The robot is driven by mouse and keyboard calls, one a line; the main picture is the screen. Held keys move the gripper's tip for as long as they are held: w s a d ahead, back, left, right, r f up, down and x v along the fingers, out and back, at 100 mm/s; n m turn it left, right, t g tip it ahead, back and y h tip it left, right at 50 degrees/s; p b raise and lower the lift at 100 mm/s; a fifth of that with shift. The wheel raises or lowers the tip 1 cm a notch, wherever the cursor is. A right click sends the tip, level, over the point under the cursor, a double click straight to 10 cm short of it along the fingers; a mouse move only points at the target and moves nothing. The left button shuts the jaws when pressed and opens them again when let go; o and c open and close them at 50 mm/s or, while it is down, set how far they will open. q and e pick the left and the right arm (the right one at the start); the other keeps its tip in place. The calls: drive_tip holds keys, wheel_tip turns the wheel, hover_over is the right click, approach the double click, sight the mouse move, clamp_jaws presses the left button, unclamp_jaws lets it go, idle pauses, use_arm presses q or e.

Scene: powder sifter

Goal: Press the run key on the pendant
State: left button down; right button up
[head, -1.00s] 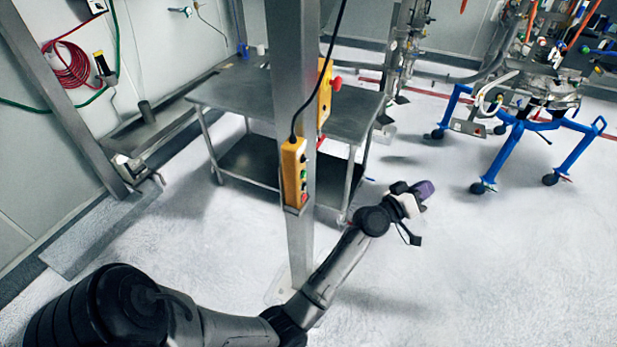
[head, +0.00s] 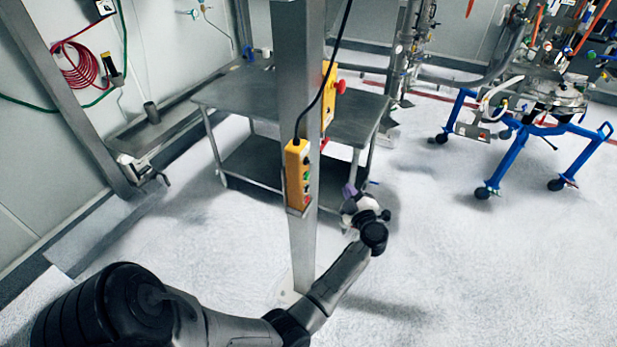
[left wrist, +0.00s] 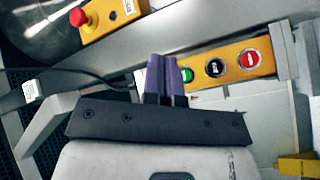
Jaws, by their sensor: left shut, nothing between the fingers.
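The yellow pendant (head: 298,175) hangs upright on the steel post, with a column of buttons facing right. In the left wrist view the pendant (left wrist: 233,62) shows a green button (left wrist: 187,75), a black button (left wrist: 215,68) and a red button (left wrist: 250,59). My left gripper (head: 349,190) is right of the post, apart from the pendant. Its purple fingers (left wrist: 167,76) are shut and empty. In the left wrist view they overlap the pendant's end beside the green button and hide part of it. I cannot read a run label. My right gripper is not in view.
A yellow emergency-stop box (head: 328,97) with a red knob (head: 340,86) is on the post above the pendant. A black cable (head: 325,80) runs up from the pendant. A steel table (head: 235,95) stands behind. A blue wheeled frame (head: 540,128) is at right; the floor between is clear.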

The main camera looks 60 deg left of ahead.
sight(307, 176)
use_arm(q)
drive_tip(key=shift+s+g, duration=0.3)
drive_tip(key=shift+a, duration=0.15)
drive_tip(key=s+a+p, duration=0.2)
drive_tip(key=s+a, duration=0.3)
drive_tip(key=a, duration=0.1)
drive_tip(key=shift+s+a, duration=0.25)
drive_tip(key=shift+a, duration=0.05)
idle(0.4)
idle(0.9)
